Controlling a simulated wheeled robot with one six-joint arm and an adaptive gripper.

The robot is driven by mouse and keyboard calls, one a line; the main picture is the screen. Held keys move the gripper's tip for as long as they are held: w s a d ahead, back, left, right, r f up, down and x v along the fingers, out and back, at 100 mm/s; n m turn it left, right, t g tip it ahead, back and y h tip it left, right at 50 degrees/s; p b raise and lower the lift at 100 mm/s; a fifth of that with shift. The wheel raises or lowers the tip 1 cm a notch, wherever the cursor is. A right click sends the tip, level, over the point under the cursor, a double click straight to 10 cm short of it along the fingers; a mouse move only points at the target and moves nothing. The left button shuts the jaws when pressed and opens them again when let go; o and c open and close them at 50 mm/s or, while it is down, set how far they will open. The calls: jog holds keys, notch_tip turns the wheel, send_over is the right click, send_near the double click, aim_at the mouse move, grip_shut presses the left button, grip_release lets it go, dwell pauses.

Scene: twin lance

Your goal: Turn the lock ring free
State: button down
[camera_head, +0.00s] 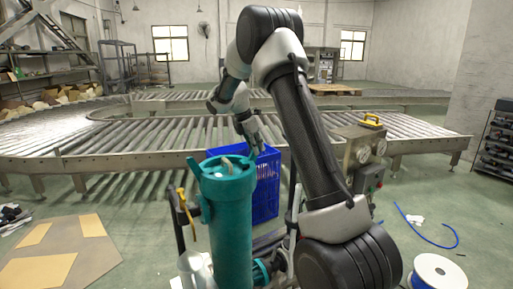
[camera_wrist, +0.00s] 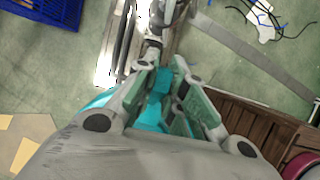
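A teal upright cylinder (camera_head: 231,235) stands in front of me in the head view. Its top carries a teal ring (camera_head: 228,169) around a lid with a pale handle piece; I take this to be the lock ring. My gripper (camera_head: 251,143) is just above and behind the right side of that ring, pointing down. In the wrist view my gripper (camera_wrist: 168,78) has its two green-padded fingers apart. A teal part (camera_wrist: 155,108) shows between and below them; whether they touch it is unclear. More of the ring is hidden under my gripper and wrist.
A blue crate (camera_head: 266,190) stands right behind the cylinder. A yellow-handled lever (camera_head: 187,213) is at its left side. Roller conveyors (camera_head: 120,145) run behind. A cardboard sheet (camera_head: 62,255) lies on the floor at left.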

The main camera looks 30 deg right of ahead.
dwell(0.3)
jog(key=w+a+n+t+y, duration=0.1)
jog(key=w+a+n+t, duration=0.2)
jog(key=w+n, duration=0.5)
jog(key=shift+w+a, duration=0.25)
jog(key=shift+w, duration=0.05)
dwell(0.4)
jog(key=c, duration=1.5)
grip_release()
